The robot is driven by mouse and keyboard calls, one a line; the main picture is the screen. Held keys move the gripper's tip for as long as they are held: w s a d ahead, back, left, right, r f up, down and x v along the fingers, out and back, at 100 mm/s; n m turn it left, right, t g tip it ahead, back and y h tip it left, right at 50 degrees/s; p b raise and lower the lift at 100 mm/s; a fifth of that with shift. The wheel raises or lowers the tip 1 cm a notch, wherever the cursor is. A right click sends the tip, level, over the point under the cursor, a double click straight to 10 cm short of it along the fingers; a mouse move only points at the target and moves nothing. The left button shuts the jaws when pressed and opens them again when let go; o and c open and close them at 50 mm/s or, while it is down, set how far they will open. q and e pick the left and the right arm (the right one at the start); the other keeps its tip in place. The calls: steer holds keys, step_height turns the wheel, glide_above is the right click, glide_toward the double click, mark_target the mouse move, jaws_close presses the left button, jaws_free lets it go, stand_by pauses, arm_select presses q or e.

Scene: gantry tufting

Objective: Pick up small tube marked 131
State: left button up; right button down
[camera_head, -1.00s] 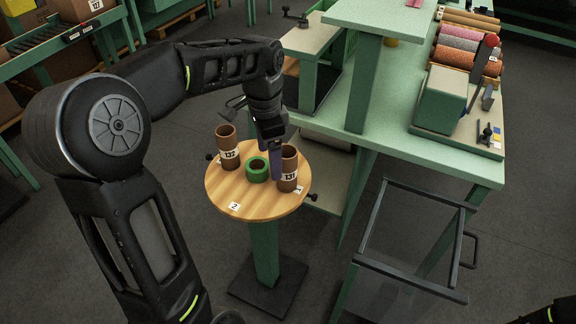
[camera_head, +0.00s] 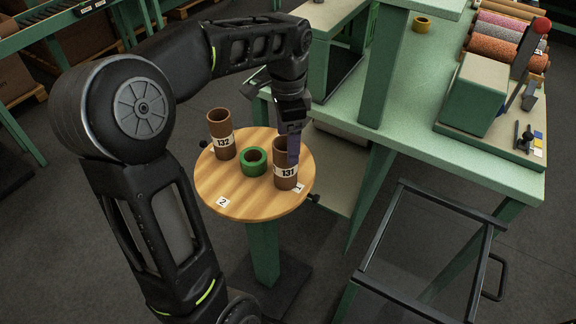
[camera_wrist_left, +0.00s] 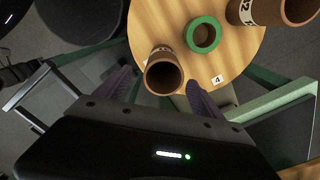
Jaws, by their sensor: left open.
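The small brown tube marked 131 (camera_head: 284,172) stands upright on the round wooden table's right side. It also shows in the left wrist view (camera_wrist_left: 162,78), its open end facing the camera. My left gripper (camera_head: 293,150) is open at the tube's top, on its far right side in the head view. In the left wrist view, its two purple fingers show on either side of the tube, with gaps between. I cannot tell how deep the fingers reach beside it. My right gripper is not in view.
The round table (camera_head: 235,195) also holds a brown tube marked 132 (camera_head: 221,138) and a green ring (camera_head: 254,154) left of tube 131. A green workbench (camera_head: 425,135) stands right of the table. A dark-framed open stand (camera_head: 420,255) is at the front right.

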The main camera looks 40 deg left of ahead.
mark_target(286, 164)
arm_select(q)
steer(key=shift+f+b, duration=0.35)
steer(key=shift+f, duration=0.2)
steer(key=shift+f, duration=1.3)
steer(key=shift+a+f, duration=0.15)
steer(key=shift+f, duration=1.15)
steer(key=shift+a+f, duration=0.1)
steer(key=shift+f, duration=1.2)
steer(key=c, duration=1.5)
